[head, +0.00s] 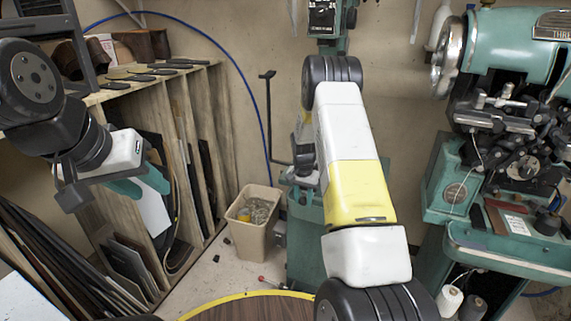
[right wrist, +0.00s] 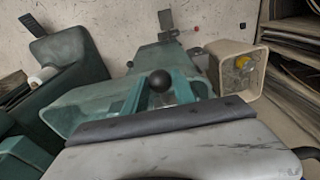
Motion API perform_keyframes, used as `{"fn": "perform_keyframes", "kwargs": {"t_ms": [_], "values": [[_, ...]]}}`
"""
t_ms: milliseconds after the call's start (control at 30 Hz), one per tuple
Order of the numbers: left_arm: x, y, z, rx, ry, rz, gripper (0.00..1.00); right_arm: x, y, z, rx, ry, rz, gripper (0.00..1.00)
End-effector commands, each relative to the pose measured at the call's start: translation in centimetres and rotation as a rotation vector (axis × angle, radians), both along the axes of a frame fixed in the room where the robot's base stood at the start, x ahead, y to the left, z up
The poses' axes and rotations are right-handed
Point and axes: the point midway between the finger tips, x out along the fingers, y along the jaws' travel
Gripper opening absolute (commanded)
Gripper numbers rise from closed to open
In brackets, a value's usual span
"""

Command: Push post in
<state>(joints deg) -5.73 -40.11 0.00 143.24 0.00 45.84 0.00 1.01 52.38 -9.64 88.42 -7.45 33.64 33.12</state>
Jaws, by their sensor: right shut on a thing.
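A black ball knob (right wrist: 160,80) shows in the right wrist view, with the green machine behind it. My right gripper (right wrist: 162,92) has its teal fingers on either side of this knob and is shut on it. What lies below the knob is hidden. I cannot tell which part is the post. My left gripper (head: 145,183) hangs in front of the wooden rack at the left, away from the machine. Its finger gap is not clear.
A beige bin (head: 256,222) stands left of the machine; the right wrist view shows it too (right wrist: 237,72). A wooden rack (head: 190,130) with upright sheets lines the left. Another green machine (head: 510,130) stands at the right. A round yellow-edged wooden top (head: 250,308) is at the bottom.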

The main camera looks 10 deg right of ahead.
Motion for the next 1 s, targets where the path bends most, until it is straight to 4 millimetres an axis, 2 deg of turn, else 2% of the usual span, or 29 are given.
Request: {"fn": "perform_keyframes", "kwargs": {"t_ms": [1000], "values": [[0.0,0.0,0.0,0.0,0.0,0.0,0.36,5.2,-3.4,0.1,0.0,-0.005,-0.001,0.0]]}}
